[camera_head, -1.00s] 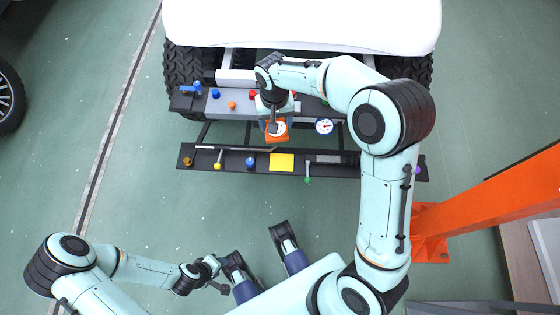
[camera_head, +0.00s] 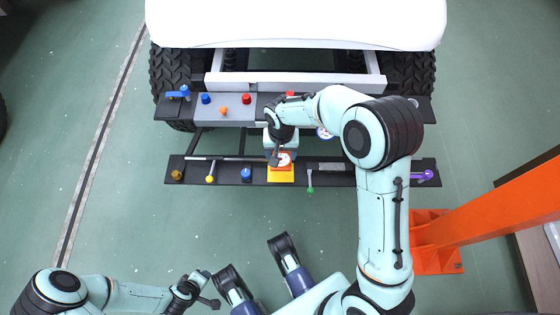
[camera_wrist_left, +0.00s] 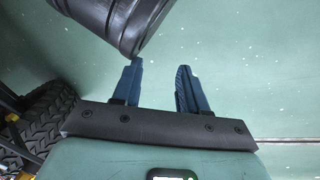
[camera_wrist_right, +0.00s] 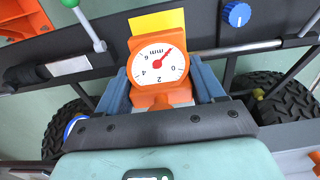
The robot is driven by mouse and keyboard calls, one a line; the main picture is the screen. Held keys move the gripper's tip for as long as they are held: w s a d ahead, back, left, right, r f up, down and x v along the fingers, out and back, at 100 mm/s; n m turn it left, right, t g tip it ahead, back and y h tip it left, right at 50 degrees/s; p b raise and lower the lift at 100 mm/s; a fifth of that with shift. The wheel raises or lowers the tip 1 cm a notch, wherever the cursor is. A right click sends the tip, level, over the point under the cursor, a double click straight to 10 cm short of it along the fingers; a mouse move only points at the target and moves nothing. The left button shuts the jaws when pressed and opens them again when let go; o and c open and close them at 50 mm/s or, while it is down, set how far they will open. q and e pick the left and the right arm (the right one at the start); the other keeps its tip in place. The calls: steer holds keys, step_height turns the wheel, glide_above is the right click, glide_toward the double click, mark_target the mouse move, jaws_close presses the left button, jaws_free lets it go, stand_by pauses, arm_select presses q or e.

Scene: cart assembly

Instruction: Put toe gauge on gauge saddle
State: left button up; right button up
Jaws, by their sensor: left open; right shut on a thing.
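The toe gauge, an orange block with a round white dial, shows in the right wrist view (camera_wrist_right: 158,68) and in the head view (camera_head: 284,160). My right gripper (camera_head: 281,150) is shut on it, with a blue finger on each side in the right wrist view (camera_wrist_right: 163,88). A yellow pad (camera_head: 281,180) on the front black bar, probably the gauge saddle, is partly covered by the gauge; it also shows in the right wrist view (camera_wrist_right: 157,22). I cannot tell whether they touch. My left gripper (camera_wrist_left: 160,80) is open and empty, low at the left, away from the bars.
The front black bar (camera_head: 220,172) carries several coloured knobs and levers. A rear shelf (camera_head: 235,108) holds more knobs. A blue-rimmed dial (camera_head: 325,133) is partly hidden by my right arm. An orange post (camera_head: 500,195) stands at the right. The floor at left is clear.

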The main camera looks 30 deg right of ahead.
mark_target(281, 162)
arm_select(q)
steer(key=shift+g, duration=0.7)
steer(key=s+f, duration=0.1)
steer(key=s+f+b, duration=0.1)
steer(key=s+f, duration=0.1)
steer(key=shift+s+a+b, duration=0.25)
steer(key=shift+s+b, duration=0.05)
arm_select(e)
step_height(281, 162, down, 6)
steer(key=shift+r, duration=0.15)
steer(key=shift+f, duration=0.2)
steer(key=o, duration=1.2)
arm_select(q)
steer(key=shift+s, duration=0.1)
